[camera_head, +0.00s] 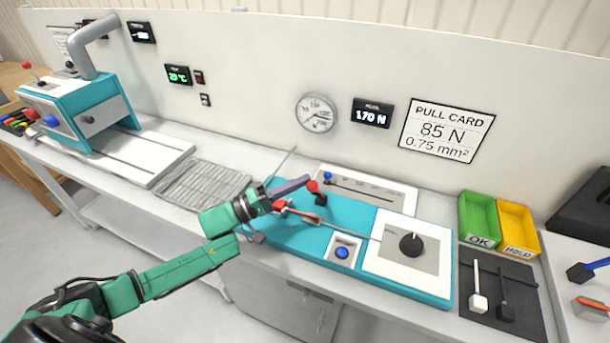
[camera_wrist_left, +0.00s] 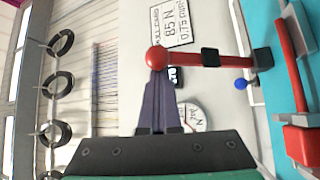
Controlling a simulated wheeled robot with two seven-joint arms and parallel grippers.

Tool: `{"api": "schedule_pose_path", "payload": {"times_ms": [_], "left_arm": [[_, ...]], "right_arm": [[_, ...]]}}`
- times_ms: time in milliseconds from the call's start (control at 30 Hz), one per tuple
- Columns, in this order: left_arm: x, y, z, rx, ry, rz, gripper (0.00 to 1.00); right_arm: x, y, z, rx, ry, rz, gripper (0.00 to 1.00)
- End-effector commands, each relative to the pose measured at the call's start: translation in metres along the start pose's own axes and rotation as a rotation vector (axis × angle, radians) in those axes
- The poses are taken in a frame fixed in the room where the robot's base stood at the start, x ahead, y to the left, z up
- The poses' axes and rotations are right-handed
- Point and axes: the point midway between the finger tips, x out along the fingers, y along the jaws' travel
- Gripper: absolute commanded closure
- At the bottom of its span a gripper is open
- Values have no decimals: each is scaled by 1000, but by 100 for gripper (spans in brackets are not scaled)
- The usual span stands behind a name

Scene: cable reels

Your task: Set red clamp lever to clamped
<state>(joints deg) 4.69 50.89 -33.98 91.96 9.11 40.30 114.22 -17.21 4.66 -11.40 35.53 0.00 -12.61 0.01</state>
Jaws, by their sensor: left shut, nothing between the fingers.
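The red clamp lever (camera_head: 312,187) has a round red knob and stands on the teal pull tester (camera_head: 352,227). In the left wrist view its knob (camera_wrist_left: 157,58) sits on a red rod with a black collar, running right to a grey mount. My left gripper (camera_head: 307,180) is shut and empty, its dark fingers reaching to the knob from the left. In the left wrist view the fingertips (camera_wrist_left: 157,78) lie right at the knob and overlap its edge; I cannot tell whether they touch. My right gripper is not in view.
A red bar and block (camera_head: 290,209) lie just in front of the lever. The tester also carries a blue button (camera_head: 342,253) and a black dial (camera_head: 411,244). Green (camera_head: 478,219) and yellow (camera_head: 518,230) bins stand right. A wire mat (camera_head: 203,184) lies left.

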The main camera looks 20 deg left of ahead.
Motion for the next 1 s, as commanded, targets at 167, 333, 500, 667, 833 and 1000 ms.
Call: {"api": "schedule_pose_path", "payload": {"times_ms": [167, 333, 500, 667, 833, 1000], "left_arm": [[-16, -18, 16, 109, 0, 123, 100], [-28, -24, 26, 192, -1, 209, 100], [-36, -30, 34, 190, -1, 205, 100], [-40, -35, 38, 188, -1, 206, 100], [-43, -39, 40, 189, -1, 205, 100], [-44, -40, 41, 189, -1, 205, 100]], "right_arm": [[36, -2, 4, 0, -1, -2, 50], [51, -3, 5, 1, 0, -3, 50], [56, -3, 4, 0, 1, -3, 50], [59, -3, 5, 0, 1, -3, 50], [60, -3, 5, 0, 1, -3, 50], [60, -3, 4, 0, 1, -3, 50]]}}
